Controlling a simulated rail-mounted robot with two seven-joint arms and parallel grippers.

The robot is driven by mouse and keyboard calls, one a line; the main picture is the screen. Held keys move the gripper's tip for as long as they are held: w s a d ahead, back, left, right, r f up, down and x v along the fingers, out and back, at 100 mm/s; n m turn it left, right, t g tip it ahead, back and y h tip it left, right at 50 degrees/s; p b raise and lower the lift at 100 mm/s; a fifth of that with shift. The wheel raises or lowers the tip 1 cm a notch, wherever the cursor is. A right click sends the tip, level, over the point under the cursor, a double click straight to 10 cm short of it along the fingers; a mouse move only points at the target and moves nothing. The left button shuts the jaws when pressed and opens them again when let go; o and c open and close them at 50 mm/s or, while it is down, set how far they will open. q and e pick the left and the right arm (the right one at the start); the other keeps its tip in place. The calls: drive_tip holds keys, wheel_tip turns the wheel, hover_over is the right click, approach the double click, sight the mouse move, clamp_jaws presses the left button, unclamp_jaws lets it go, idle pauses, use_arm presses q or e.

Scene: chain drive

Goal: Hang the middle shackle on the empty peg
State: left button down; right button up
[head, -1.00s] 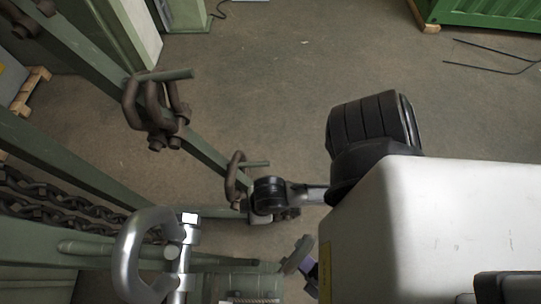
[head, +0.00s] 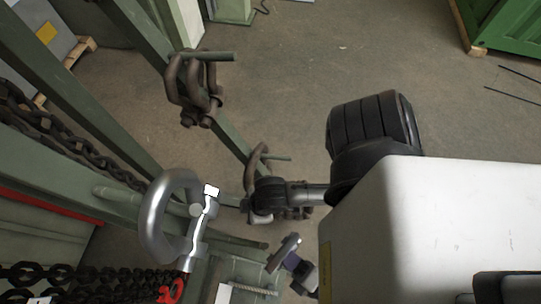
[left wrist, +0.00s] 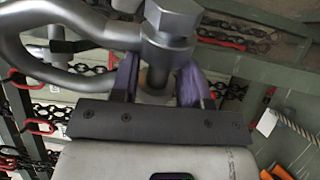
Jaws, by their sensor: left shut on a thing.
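In the left wrist view, my left gripper (left wrist: 160,88) has its purple fingers closed at the bolt end of a grey shackle (left wrist: 72,22). Its bow reaches left and its hex head is above the fingers. In the head view my left gripper (head: 291,258) shows partly, right of a large silver shackle (head: 152,215). I cannot tell whether this is the held one. The silver shackle overlaps a green bar (head: 115,196); contact is unclear. Rusty shackles (head: 174,82) hang on a peg (head: 222,56) farther back. Another rusty shackle (head: 252,170) is at a nearer peg (head: 278,157).
Black chains (head: 60,272) with a red hook (head: 172,291) are at lower left. Green frame beams cross the left side. Open floor (head: 330,50) lies beyond, with a green container (head: 510,28) at upper right.

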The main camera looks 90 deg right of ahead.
use_arm(q)
drive_tip(key=shift+w+d, duration=0.2)
drive_tip(key=shift+w, duration=1.3)
drive_tip(key=w, duration=0.6)
drive_tip(key=shift+d+f, duration=0.4)
drive_tip(key=shift+w+f, duration=0.15)
drive_tip(key=shift+w, duration=0.05)
